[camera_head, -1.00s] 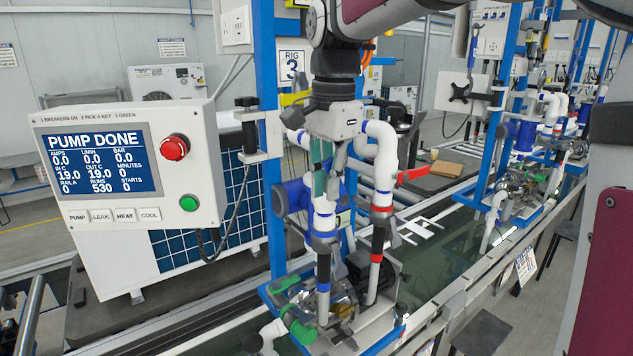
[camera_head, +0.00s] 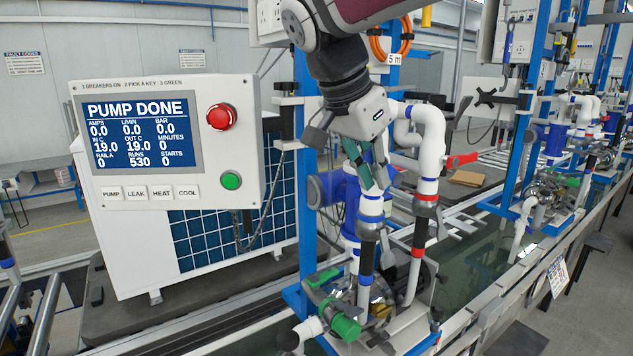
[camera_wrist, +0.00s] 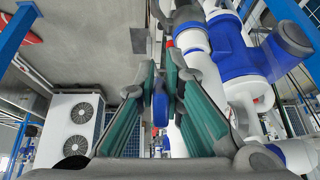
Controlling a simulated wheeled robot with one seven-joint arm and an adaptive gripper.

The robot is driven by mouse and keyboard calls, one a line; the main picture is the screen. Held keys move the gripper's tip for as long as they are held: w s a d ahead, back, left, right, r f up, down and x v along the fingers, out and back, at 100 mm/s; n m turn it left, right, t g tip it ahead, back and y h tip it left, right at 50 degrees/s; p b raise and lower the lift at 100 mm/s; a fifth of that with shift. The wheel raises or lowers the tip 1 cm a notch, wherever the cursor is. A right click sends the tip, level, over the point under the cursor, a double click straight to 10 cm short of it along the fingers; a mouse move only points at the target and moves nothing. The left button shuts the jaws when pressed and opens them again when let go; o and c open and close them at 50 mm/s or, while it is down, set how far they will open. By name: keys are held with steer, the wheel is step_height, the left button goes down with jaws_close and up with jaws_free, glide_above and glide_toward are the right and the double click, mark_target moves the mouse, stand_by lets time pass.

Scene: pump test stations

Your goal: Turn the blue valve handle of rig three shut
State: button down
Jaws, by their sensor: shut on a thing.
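My gripper (camera_head: 377,184) is at the white pipe (camera_head: 370,208) on the near side of the pump rig. Its green-padded fingers are tilted, pointing down and to the right. In the wrist view, my gripper (camera_wrist: 160,100) is closed around the narrow blue valve handle (camera_wrist: 160,108), which shows edge-on between the pads. In the head view the fingers mostly hide this handle, so its exact angle cannot be told. A red valve handle (camera_head: 461,160) sticks out to the right from the neighbouring white pipe (camera_head: 428,150).
A control panel (camera_head: 165,150) reading "PUMP DONE" stands left of the rig, with a red button (camera_head: 221,117) and green button (camera_head: 231,180). A blue upright (camera_head: 307,170) is close by my gripper. Green-handled fittings (camera_head: 345,327) sit below. Another rig (camera_head: 550,185) stands at right.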

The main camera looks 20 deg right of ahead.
step_height(320, 180, down, 4)
steer(key=t+h+b, duration=0.1)
steer(key=h+b, duration=0.2)
steer(key=b, duration=0.4)
steer(key=t+h+b, duration=0.1)
steer(key=h+b, duration=0.2)
steer(key=b, duration=0.4)
steer(key=shift+a+r+h+b, duration=0.15)
steer(key=shift+r+h+b, duration=0.05)
steer(key=shift+h+b, duration=0.2)
steer(key=shift+s+b, duration=0.1)
steer(key=shift+b, duration=0.3)
steer(key=c, duration=1.7)
jaws_free()
steer(key=v, duration=1.2)
steer(key=shift+s+f, duration=0.15)
steer(key=shift+f, duration=0.05)
